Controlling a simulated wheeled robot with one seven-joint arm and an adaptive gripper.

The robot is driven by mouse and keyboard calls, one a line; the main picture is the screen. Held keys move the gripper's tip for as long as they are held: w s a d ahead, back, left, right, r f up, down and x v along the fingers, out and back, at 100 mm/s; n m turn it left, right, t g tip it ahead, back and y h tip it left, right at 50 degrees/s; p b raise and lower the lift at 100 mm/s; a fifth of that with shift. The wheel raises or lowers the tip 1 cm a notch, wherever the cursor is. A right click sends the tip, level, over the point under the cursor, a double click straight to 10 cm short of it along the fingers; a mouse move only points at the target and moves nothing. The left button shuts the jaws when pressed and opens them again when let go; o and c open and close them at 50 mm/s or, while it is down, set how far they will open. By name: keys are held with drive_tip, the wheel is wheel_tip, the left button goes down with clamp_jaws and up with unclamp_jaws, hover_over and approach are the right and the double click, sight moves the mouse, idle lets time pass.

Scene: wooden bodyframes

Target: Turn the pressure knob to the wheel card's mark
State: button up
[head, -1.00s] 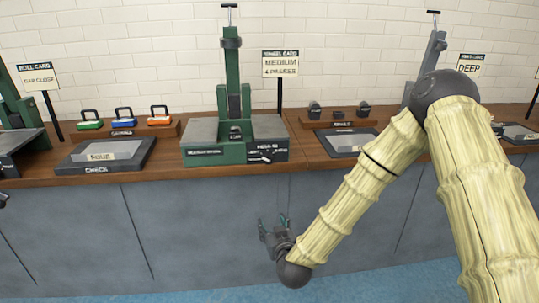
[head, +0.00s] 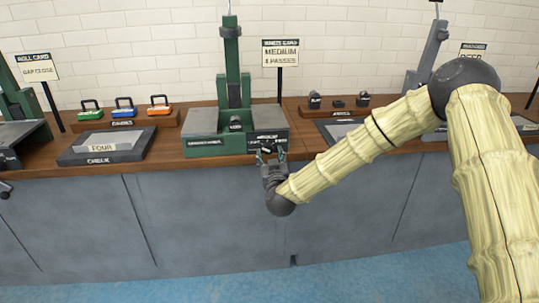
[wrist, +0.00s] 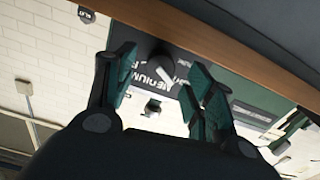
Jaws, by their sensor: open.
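The green machine (head: 234,75) stands on the bench. The wheel card (head: 281,54) behind its right side reads "MEDIUM" on its upper line. The pressure knob (wrist: 153,52) is dark and round with a pale pointer, on a black panel lettered "MEDIUM" in the wrist view. The pointer slants toward the lower right of that picture; which mark it meets I cannot tell. My gripper (head: 270,156) is open in front of the machine's lower right front, covering part of the panel. In the wrist view my gripper (wrist: 160,78) has its fingers either side of the knob, apparently not touching.
The wooden bench edge (head: 215,160) runs close by my gripper, above grey cabinets (head: 190,220). Colour-handled blocks (head: 124,108) and a dark tray (head: 107,146) are to the left. A rack of dark pieces (head: 338,103) is to the right. The floor in front is clear.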

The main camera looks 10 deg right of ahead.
sight(268, 149)
drive_tip(key=shift+w, duration=1.2)
drive_tip(key=c, duration=1)
drive_tip(key=m+b, duration=0.1)
drive_tip(key=m, duration=0.5)
drive_tip(key=shift+f+b, duration=0.15)
drive_tip(key=shift+b, duration=0.25)
drive_tip(key=m+b, duration=0.2)
drive_tip(key=m, duration=0.3)
drive_tip(key=shift+m, duration=0.4)
